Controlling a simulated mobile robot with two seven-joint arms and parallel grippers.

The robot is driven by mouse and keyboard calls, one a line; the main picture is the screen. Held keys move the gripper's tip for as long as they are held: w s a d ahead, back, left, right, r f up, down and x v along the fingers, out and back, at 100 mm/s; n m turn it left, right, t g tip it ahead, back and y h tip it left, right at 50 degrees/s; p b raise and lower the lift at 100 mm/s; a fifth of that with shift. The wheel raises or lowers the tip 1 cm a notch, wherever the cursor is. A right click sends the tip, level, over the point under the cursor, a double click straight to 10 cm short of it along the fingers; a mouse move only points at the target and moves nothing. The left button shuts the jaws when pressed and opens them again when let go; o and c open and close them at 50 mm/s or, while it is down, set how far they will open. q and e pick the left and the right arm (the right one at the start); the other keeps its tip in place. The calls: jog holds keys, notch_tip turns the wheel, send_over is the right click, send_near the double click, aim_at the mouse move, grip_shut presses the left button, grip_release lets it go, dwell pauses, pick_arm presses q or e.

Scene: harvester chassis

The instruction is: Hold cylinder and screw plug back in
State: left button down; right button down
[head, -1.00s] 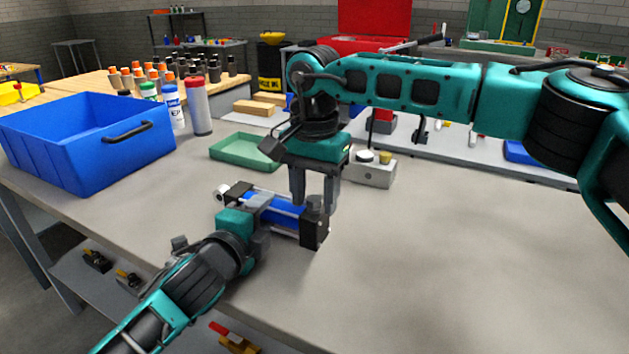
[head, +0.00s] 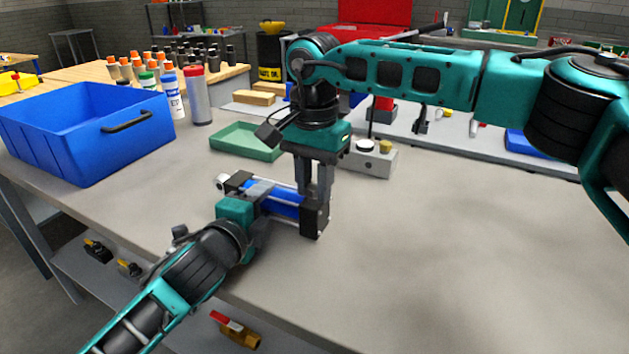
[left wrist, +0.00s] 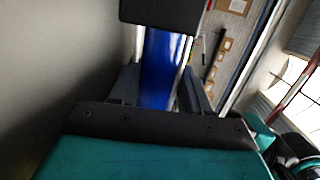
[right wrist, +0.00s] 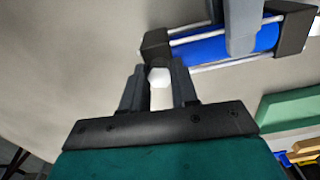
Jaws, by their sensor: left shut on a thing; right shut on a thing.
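The cylinder (head: 286,206) has a blue barrel, silver tie rods and black end blocks. It lies at the front edge of the workbench. My left gripper (head: 262,192) is shut across its blue barrel, which also shows in the left wrist view (left wrist: 160,65). My right gripper (head: 315,188) points down at the cylinder's right-hand black end block (head: 315,216). In the right wrist view its fingers (right wrist: 160,85) are shut on a small white hexagonal plug (right wrist: 158,77), close to the black end block (right wrist: 153,48). Whether the plug sits in a hole is hidden.
A green tray (head: 246,152) and a grey box with knobs (head: 372,170) lie behind the cylinder. A large blue bin (head: 60,150) stands at the left, with bottles (head: 198,100) beside it. The right side of the workbench (head: 470,250) is clear.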

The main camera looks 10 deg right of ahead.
pick_arm(q)
jog(key=shift+f, duration=0.15)
pick_arm(e)
jog(key=m, duration=1.2)
jog(key=shift+m, duration=0.3)
jog(key=m, duration=0.5)
jog(key=shift+f+m, duration=0.1)
jog(key=shift+m, duration=0.2)
jog(key=m, duration=0.5)
jog(key=c, duration=0.9)
grip_release()
jog(key=shift+o, duration=0.2)
jog(key=shift+r, duration=2.3)
